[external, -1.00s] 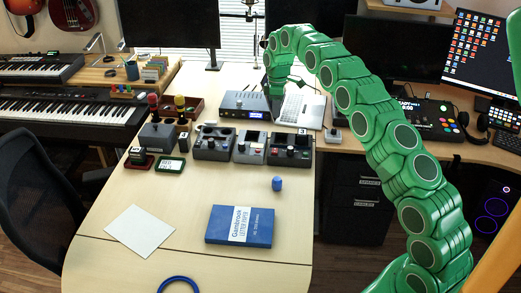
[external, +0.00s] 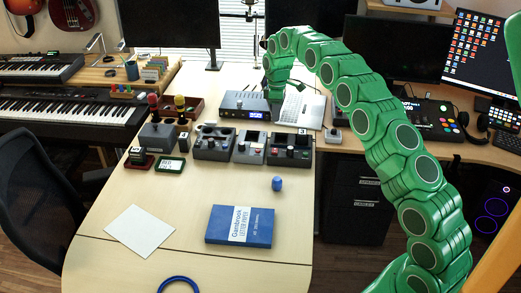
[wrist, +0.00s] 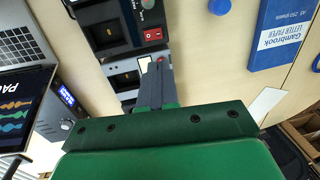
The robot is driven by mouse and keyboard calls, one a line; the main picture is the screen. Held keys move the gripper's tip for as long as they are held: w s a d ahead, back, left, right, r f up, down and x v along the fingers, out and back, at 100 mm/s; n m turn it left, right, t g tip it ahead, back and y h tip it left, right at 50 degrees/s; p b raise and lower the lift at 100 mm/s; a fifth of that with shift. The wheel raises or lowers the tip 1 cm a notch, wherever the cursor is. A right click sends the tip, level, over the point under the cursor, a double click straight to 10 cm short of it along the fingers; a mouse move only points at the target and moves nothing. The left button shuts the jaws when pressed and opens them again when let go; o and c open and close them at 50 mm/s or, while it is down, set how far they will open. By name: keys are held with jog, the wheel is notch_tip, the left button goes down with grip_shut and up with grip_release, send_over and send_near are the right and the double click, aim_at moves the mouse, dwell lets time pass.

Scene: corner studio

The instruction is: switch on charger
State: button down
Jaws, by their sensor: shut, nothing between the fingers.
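Several grey charger-like units stand in a row on the desk. The right one (external: 290,150) carries a "3" label and a red switch; in the wrist view this unit (wrist: 103,12) shows a dark slot and a red rocker switch (wrist: 152,34). The middle unit (external: 250,148) appears below it in the wrist view (wrist: 115,68), partly hidden by my fingers. The left unit (external: 213,143) has dark wells. My gripper (wrist: 157,62) is shut and empty, its tips just below the red rocker in the picture; contact cannot be told. In the external view my gripper (external: 275,96) points down beside the laptop.
A laptop (external: 302,110) and a box with a blue display (external: 240,104) stand behind the units. A blue cylinder (external: 277,184) and a blue letter-paper pack (external: 240,225) lie in front. A white sheet (external: 140,231) lies left. The desk between is clear.

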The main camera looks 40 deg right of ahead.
aim_at(275, 152)
jog(key=f, duration=0.9)
jog(key=s+a+f, duration=0.1)
jog(key=f, duration=0.3)
jog(key=shift+s+f, duration=0.1)
jog(key=shift+f, duration=0.1)
jog(key=shift+a+f, duration=0.1)
jog(key=shift+f, duration=0.1)
jog(key=shift+w+d+r, duration=0.25)
jog(key=shift+w+d, duration=0.25)
jog(key=shift+d, duration=0.05)
dwell(0.3)
jog(key=shift+r, duration=0.1)
notch_tip(275, 152, up, 14)
jog(key=w+d, duration=0.1)
dwell(0.5)
